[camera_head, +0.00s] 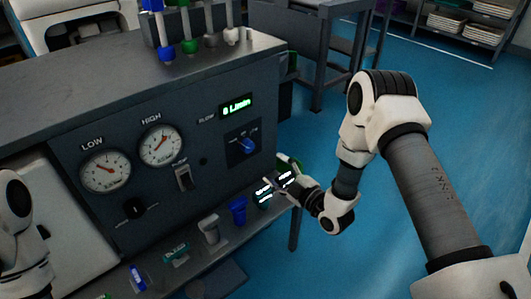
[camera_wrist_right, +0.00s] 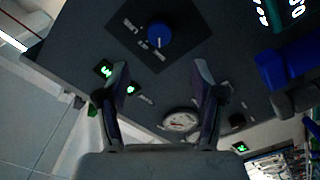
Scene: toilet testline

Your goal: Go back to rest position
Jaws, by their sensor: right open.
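My right gripper (camera_head: 279,186) is in front of the lower right part of the grey test panel, just above the shelf edge. In the right wrist view its two fingers (camera_wrist_right: 162,80) are spread apart with nothing between them. The panel's blue knob (camera_wrist_right: 160,35) lies beyond the fingertips there, and the gripper looks apart from it. The same blue knob (camera_head: 246,146) shows in the head view, up and left of the gripper. Part of my left arm (camera_head: 20,225) shows at the left edge, but its gripper is outside the picture.
The panel has two round gauges (camera_head: 161,146), a switch (camera_head: 184,177) and a black knob (camera_head: 134,208). Coloured fittings (camera_head: 238,210) stand on the shelf below. Several tools (camera_head: 188,46) stand on top of the bench. A dark table (camera_head: 317,47) stands behind; blue floor is open at right.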

